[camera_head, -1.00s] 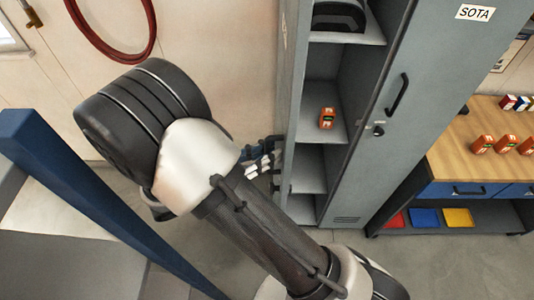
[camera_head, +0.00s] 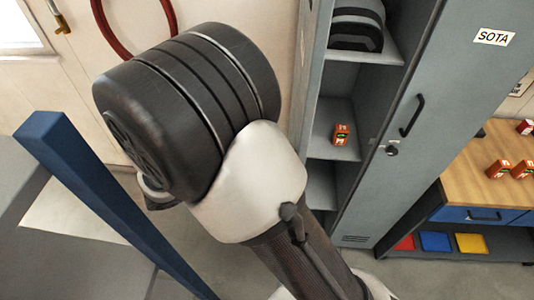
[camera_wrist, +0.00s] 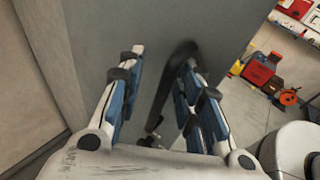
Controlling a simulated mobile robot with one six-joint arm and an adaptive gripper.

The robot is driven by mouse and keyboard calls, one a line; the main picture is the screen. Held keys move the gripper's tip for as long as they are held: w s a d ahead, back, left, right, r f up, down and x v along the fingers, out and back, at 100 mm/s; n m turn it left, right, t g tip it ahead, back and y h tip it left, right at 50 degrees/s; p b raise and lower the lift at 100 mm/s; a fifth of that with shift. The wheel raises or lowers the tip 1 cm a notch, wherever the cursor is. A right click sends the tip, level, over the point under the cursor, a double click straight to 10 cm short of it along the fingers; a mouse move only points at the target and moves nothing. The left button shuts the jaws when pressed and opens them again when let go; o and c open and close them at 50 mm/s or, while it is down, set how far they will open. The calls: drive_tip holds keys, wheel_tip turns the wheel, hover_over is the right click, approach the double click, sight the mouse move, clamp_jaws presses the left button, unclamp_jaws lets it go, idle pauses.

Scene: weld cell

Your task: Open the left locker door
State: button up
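The grey locker stands right of centre in the head view. Its left compartment is uncovered, showing shelves (camera_head: 365,48). The left door (camera_head: 312,75) stands swung open, seen nearly edge-on at the compartment's left side. The right door (camera_head: 440,110), labelled SOTA, is shut and has a black handle (camera_head: 412,115) and a lock. In the wrist view, my gripper (camera_wrist: 160,62) is open, its fingers apart before a grey door panel (camera_wrist: 125,25). A black handle (camera_wrist: 172,72) lies between them, close to the right finger; contact is unclear. In the head view my arm hides the gripper.
A dark helmet (camera_head: 357,25) and an orange box (camera_head: 341,134) sit on the locker shelves. A wooden-topped workbench (camera_head: 478,150) stands right of the locker. A blue post (camera_head: 80,185) rises at the left, near my arm. A red hose (camera_head: 103,25) hangs on the wall.

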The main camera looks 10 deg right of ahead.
drive_tip(key=shift+w+r, duration=0.2)
drive_tip(key=shift+r, duration=0.1)
